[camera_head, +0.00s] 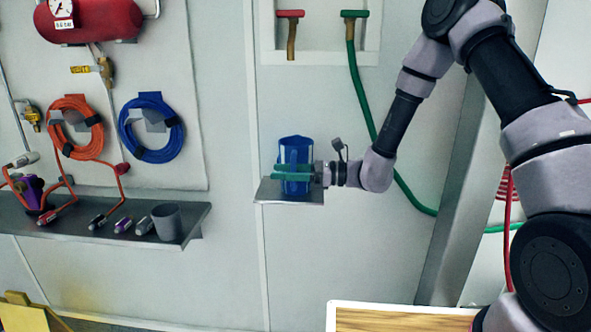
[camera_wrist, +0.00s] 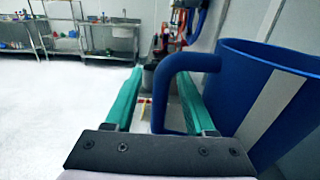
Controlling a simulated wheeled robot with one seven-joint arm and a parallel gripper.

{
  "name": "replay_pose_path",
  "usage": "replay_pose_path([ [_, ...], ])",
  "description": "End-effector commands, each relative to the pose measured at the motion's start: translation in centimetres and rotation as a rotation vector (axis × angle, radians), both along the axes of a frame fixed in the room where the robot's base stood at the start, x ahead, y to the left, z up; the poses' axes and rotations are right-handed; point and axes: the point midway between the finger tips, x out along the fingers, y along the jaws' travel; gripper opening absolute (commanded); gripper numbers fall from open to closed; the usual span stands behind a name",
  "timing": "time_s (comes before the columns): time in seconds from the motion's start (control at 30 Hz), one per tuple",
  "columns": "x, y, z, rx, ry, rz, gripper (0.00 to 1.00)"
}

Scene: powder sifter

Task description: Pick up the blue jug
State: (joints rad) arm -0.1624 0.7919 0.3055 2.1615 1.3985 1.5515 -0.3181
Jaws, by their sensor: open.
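The blue jug (camera_head: 295,150) stands upright on a small grey wall shelf (camera_head: 268,192). In the wrist view the jug (camera_wrist: 235,90) fills the right side, with a pale vertical stripe on its wall and its handle (camera_wrist: 160,95) pointing left. My gripper (camera_head: 282,171) reaches in from the right at the jug in the head view. Its two green fingers, seen in the wrist view (camera_wrist: 160,72), are open and lie on either side of the handle. The right finger appears to pass between handle and jug body. Whether either finger touches the jug cannot be told.
A longer shelf (camera_head: 80,219) at left holds a grey cup (camera_head: 167,222) and several small fittings. A green hose (camera_head: 357,85) hangs behind my arm. A wooden-topped surface (camera_head: 400,319) is at the bottom. Open floor shows in the wrist view (camera_wrist: 60,120).

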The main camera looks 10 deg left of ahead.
Motion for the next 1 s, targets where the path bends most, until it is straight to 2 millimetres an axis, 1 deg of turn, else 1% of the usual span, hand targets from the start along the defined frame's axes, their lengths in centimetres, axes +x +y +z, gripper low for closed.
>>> replay_pose_path([
  [0.1,-0.07,0.59,-0.01,0.0,0.0,0.001,0.55],
  [0.27,-0.04,0.57,-0.01,-0.001,0.0,0.0,0.55],
  [0.3,-0.05,0.57,-0.01,-0.001,0.0,0.0,0.51],
  [0.37,-0.04,0.56,-0.01,-0.001,0.0,0.0,0.28],
  [0.4,-0.04,0.56,-0.01,-0.001,0.0,0.0,0.13],
  [0.43,-0.04,0.55,-0.01,-0.001,0.0,0.0,0.01],
  [0.47,-0.04,0.55,-0.01,-0.001,0.0,0.0,0.0],
  [1.0,-0.04,0.53,-0.01,-0.001,0.0,0.0,0.0],
])
